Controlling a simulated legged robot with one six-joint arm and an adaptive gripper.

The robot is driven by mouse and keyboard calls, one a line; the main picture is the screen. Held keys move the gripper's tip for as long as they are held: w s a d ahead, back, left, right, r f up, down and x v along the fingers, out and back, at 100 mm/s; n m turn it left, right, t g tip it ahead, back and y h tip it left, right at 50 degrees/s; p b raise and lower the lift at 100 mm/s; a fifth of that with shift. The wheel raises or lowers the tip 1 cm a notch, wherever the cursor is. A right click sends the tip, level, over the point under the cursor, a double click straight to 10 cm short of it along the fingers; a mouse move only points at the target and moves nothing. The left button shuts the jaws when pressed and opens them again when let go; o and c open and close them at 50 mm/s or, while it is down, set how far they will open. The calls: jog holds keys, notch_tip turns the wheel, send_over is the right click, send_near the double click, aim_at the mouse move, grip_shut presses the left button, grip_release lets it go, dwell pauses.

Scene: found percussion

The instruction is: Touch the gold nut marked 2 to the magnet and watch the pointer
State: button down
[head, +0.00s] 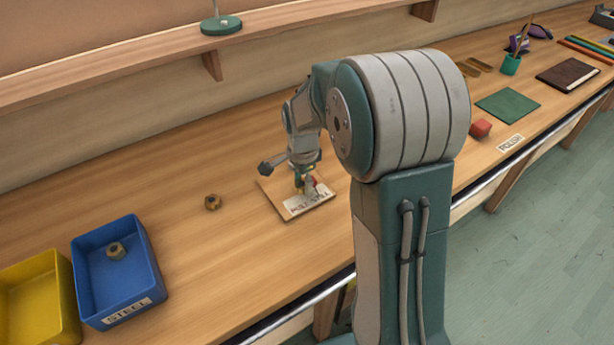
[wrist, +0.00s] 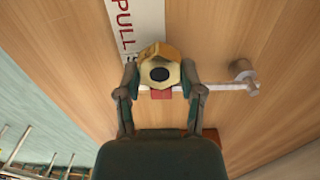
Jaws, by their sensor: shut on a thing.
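My gripper (wrist: 160,82) is shut on a gold hex nut (wrist: 160,55), held between its two fingertips. No number shows on the faces in view. In the head view my gripper (head: 303,186) is low over a wooden board (head: 266,187) on the bench. A red block (wrist: 161,94), likely the magnet, shows right beside the nut in the wrist view. I cannot tell whether they touch. A thin pale bar (wrist: 218,87), perhaps the pointer, runs right to a grey metal post (wrist: 243,72). A white label (wrist: 122,30) reading "PULL" lies alongside.
Another nut (head: 212,202) lies on the bench left of the board. A blue bin (head: 148,258) marked STEEL holds a nut (head: 116,251). A yellow bin (head: 35,290) stands left of it. A red block (head: 480,128) and green mat (head: 508,104) lie to the right.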

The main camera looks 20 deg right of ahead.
jog(key=shift+a, duration=0.1)
dwell(0.6)
jog(key=shift+s+a, duration=0.15)
jog(key=shift+a, duration=0.6)
jog(key=shift+s+a, duration=0.15)
jog(key=shift+a, duration=0.55)
jog(key=shift+a, duration=0.25)
dwell(0.7)
jog(key=shift+s+a, duration=0.25)
jog(key=shift+a, duration=0.95)
jog(key=shift+s+a, duration=0.25)
jog(key=shift+a, duration=0.9)
notch_tip(320, 180, up, 8)
